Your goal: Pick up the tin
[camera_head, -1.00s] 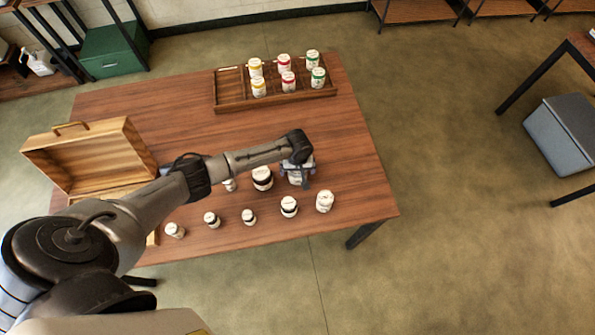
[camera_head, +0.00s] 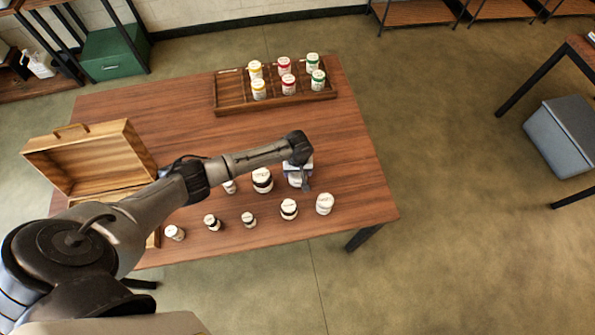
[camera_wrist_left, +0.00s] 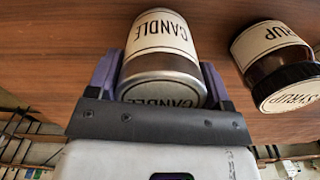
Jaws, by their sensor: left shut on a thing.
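The tin (camera_wrist_left: 163,50) is a silvery can with a cream label reading "CANDLE", seen in the left wrist view. My left gripper (camera_wrist_left: 160,80) has one finger on each side of it and is shut on it. In the head view my left gripper (camera_head: 299,176) is at the right part of the table, and the tin (camera_head: 294,181) is mostly hidden under the wrist. Whether the tin touches the table cannot be told. My right gripper is not in view.
A dark-lidded syrup jar (camera_wrist_left: 275,62) stands close beside the tin. Several white jars, including one at the right (camera_head: 324,204), stand in front. A wooden tray (camera_head: 232,92) with several colored jars is at the back. An open wooden case (camera_head: 92,160) is at the left.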

